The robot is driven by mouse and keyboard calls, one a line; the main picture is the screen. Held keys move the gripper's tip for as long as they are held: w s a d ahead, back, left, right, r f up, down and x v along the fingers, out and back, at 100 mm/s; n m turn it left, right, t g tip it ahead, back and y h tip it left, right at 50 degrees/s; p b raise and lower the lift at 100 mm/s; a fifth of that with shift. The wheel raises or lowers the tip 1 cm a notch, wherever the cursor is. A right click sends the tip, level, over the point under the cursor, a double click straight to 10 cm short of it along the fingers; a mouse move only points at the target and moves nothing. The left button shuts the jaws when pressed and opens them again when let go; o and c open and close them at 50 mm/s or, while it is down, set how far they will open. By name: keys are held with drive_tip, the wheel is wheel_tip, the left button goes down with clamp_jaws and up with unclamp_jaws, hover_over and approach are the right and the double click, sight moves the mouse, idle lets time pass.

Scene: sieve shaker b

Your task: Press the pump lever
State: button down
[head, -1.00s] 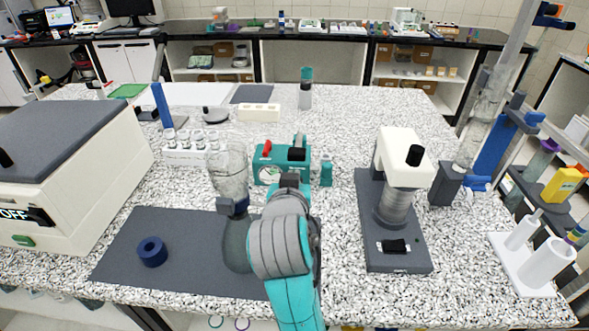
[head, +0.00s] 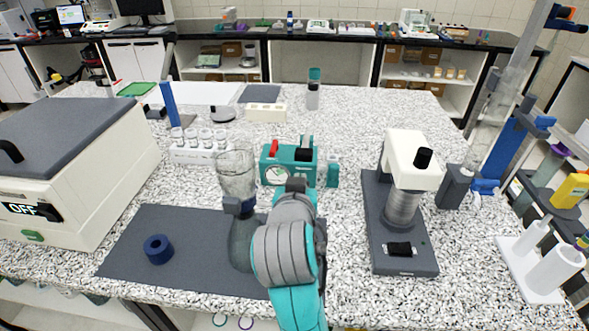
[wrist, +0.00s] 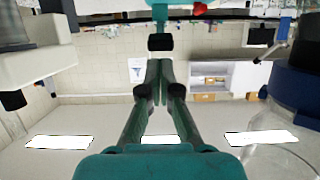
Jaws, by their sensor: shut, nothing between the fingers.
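The pump (head: 276,176) is a teal box with a round gauge and a red part on top; it stands at the middle of the bench in the head view. A black block (wrist: 160,42) on a teal stem, apparently its lever, shows in the wrist view, which looks upside down. The black block also shows at the pump's top in the head view (head: 304,155). My gripper (wrist: 160,64) is shut and empty, its tips pointing at the block and close to it. I cannot tell whether they touch. My arm hides part of the pump's front in the head view.
A glass vessel with a dark lower part (head: 238,172) stands close left of my arm. A white and grey instrument (head: 412,160) stands to the right, a large box (head: 70,200) to the left. A blue ring (head: 158,249) lies on the dark mat (head: 190,280).

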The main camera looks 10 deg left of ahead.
drive_tip(key=w+r+g, duration=0.1)
drive_tip(key=w+r, duration=0.2)
drive_tip(key=r, duration=0.6)
drive_tip(key=shift+w+a+r+g, duration=0.15)
drive_tip(key=shift+w+a+g, duration=0.05)
drive_tip(key=shift+w+g, duration=0.2)
hover_over(303, 154)
drive_tip(key=w, duration=0.1)
wheel_tip(303, 154, down, 5)
drive_tip(key=shift+r, duration=0.1)
drive_tip(key=shift+s+a+f, duration=0.1)
drive_tip(key=shift+s+f, duration=0.1)
drive_tip(key=shift+f, duration=0.45)
drive_tip(key=shift+s+f, duration=0.2)
drive_tip(key=shift+f, duration=0.4)
drive_tip(key=shift+s+f, duration=0.2)
drive_tip(key=shift+f, duration=0.45)
